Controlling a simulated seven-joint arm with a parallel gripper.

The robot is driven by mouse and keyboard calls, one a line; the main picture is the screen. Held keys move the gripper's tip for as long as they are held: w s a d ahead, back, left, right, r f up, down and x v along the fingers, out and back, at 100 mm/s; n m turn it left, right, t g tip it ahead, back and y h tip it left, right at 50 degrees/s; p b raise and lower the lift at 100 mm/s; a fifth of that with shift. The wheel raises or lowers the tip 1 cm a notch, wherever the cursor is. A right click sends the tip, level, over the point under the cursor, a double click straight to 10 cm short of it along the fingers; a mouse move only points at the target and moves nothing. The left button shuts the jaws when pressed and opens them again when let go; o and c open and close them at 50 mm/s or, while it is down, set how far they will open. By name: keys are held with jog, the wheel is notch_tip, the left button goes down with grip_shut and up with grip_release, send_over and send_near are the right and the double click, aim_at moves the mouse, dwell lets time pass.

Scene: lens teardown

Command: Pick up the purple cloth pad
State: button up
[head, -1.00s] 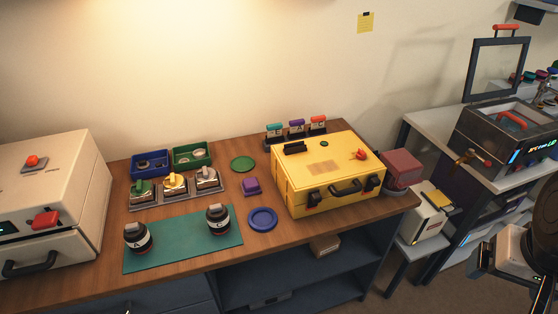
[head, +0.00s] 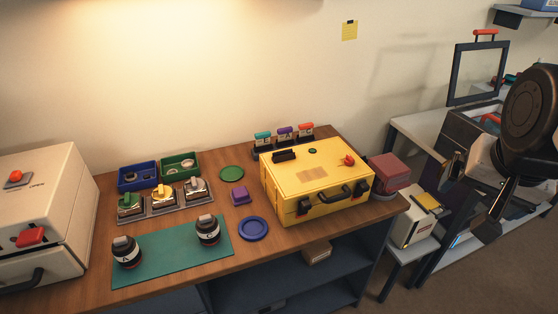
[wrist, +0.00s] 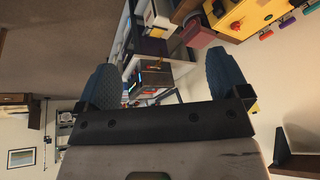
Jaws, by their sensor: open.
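The purple cloth pad (head: 239,195) is a small purple block on the wooden table, between the green disc and the blue round dish, left of the yellow case. My gripper (head: 468,186) is in the air at the far right of the head view, well away from the pad and beyond the table's right end. In the wrist view its two blue fingers (wrist: 163,82) are wide apart with nothing between them. The pad does not show in the wrist view.
The yellow case (head: 318,181) stands between my gripper and the pad. A blue dish (head: 253,229), a green disc (head: 231,174), a teal mat (head: 172,254) with two dark jars and a tray of stamps (head: 164,205) surround the pad. A white machine (head: 45,215) stands at left.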

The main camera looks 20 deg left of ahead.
jog(key=w+a+f+m+g, duration=0.1)
jog(key=w+a+f+m, duration=0.1)
jog(key=w+a, duration=0.85)
jog(key=w+a+f+m+g, duration=0.1)
jog(key=w+a+f, duration=0.1)
jog(key=a+f, duration=0.3)
jog(key=w+a+f+m, duration=0.1)
jog(key=w+a+f, duration=0.2)
jog(key=a, duration=1.1)
jog(key=w+a+f+m+g, duration=0.1)
jog(key=w+a+f, duration=0.2)
jog(key=a+f, duration=0.3)
jog(key=shift+w+a+f+m+g, duration=0.1)
jog(key=shift+a+f+m+g, duration=0.05)
jog(key=shift+a, duration=0.8)
jog(key=shift+w+a+f+m+g, duration=0.1)
jog(key=shift+a+f+m+g, duration=0.05)
jog(key=shift+a, duration=0.8)
jog(key=m, duration=0.2)
send_over(240, 191)
jog(key=shift+g+h, duration=0.3)
jog(key=shift+g, duration=0.1)
jog(key=f, duration=1)
jog(key=shift+d+f, duration=0.3)
jog(key=shift+f, duration=0.05)
jog(key=shift+a+f, duration=0.3)
jog(key=shift+a, duration=0.05)
jog(key=shift+f, duration=0.1)
jog(key=shift+f, duration=1.2)
jog(key=shift+f, duration=0.1)
